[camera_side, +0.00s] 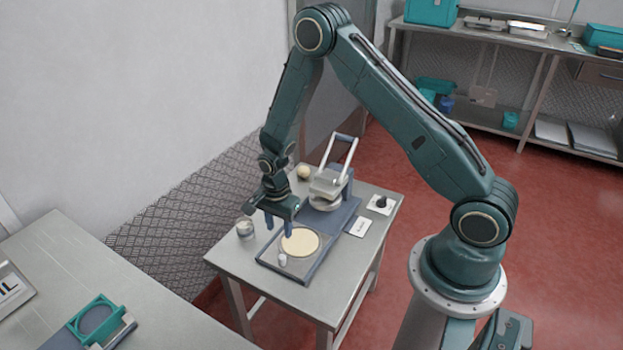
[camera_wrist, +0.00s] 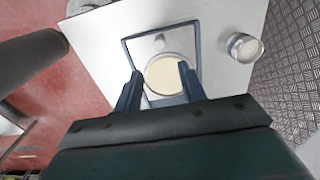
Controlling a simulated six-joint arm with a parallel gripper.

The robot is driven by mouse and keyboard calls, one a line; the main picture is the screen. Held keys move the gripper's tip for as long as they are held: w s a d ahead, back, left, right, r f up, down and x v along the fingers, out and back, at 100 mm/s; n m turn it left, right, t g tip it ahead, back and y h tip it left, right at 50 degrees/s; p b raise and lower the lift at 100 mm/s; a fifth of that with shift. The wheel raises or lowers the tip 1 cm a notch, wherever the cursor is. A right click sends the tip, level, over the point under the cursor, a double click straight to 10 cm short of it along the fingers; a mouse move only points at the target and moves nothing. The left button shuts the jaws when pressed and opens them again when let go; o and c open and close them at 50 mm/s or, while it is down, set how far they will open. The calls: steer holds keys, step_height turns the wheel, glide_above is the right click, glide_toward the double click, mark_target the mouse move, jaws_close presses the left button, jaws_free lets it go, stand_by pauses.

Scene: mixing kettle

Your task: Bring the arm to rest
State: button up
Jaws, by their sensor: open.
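My gripper (camera_side: 276,219) hangs over the small steel table, pointing down, with its two fingers apart. In the wrist view the open fingers (camera_wrist: 158,80) frame a round cream-coloured disc (camera_wrist: 166,75). The disc also shows in the side view (camera_side: 300,242), lying on a blue-edged tray (camera_side: 268,267). The gripper is above the back left part of the tray; the exact gap is hard to tell.
A press-like device with a raised handle (camera_side: 341,152) stands just right of my gripper. A small jar (camera_side: 244,229) is at the left, a white cap (camera_side: 282,259) on the tray. A black knob (camera_side: 381,202) and white card (camera_side: 360,228) lie right. A wall stands behind.

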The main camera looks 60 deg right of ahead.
steer(key=shift+r, duration=0.5)
steer(key=shift+r, duration=0.1)
steer(key=s+a+r+n+t, duration=0.1)
steer(key=s+r+n, duration=0.25)
steer(key=r, duration=0.85)
steer(key=s+a+r+n+t, duration=0.15)
steer(key=r+n, duration=0.35)
steer(key=r, duration=0.6)
steer(key=s+a+r+n+t, duration=0.1)
steer(key=s+r+n, duration=0.3)
steer(key=s, duration=0.5)
steer(key=s+r+n+t, duration=0.2)
steer(key=s+r+n, duration=0.3)
steer(key=s, duration=0.5)
steer(key=shift+a+r, duration=0.35)
steer(key=shift+r, duration=1.05)
steer(key=shift+s+n, duration=0.1)
steer(key=shift+n, duration=0.15)
